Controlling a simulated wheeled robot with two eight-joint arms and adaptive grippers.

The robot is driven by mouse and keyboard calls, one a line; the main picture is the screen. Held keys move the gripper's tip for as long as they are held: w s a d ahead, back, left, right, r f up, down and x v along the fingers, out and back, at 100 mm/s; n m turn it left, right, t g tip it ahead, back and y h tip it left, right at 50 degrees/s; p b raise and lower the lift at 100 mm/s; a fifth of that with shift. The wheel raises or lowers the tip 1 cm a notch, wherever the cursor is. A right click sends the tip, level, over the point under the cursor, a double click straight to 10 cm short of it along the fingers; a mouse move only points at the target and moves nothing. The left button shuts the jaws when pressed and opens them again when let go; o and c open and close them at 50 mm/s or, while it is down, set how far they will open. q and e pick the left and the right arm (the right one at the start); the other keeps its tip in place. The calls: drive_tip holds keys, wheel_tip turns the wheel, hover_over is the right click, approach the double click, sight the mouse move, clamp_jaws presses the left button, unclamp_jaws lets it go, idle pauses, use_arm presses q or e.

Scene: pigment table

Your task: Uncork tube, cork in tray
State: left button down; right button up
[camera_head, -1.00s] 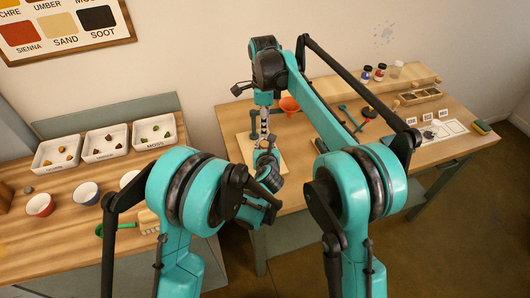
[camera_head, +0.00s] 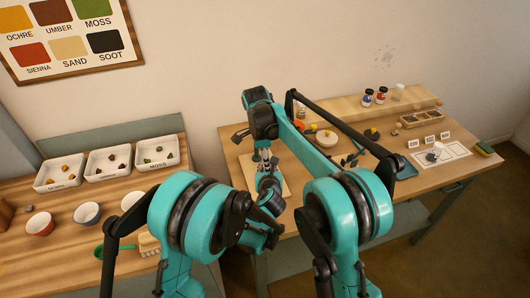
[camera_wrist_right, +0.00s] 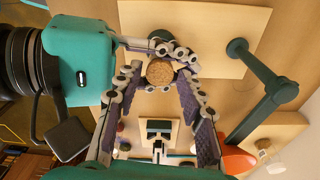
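A round brown cork (camera_wrist_right: 160,72) shows end-on in the right wrist view; the tube under it is hidden. My right gripper (camera_head: 263,153) points down from above. Its purple-padded fingers (camera_wrist_right: 160,90) stand on either side of the cork, with a small gap on each side. My left gripper (camera_head: 268,182) comes in from the left and low; its jointed fingers (camera_wrist_right: 138,43) are closed in around the place below the cork, where the tube is hidden. A blue-grey tray (camera_head: 406,168) lies at the right of the table, partly hidden by my right arm.
A pale board (camera_wrist_right: 215,40) lies under the grippers, with a dark green post (camera_wrist_right: 265,100) beside them. A round cream dish (camera_head: 327,139), several jars (camera_head: 381,95) and a wooden box (camera_head: 420,119) are farther right.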

drive_tip(key=shift+f, duration=0.5)
clamp_jaws()
drive_tip(key=shift+r, duration=0.1)
drive_tip(key=shift+r, duration=0.2)
drive_tip(key=shift+r, duration=0.1)
idle(0.4)
drive_tip(key=shift+r, duration=1)
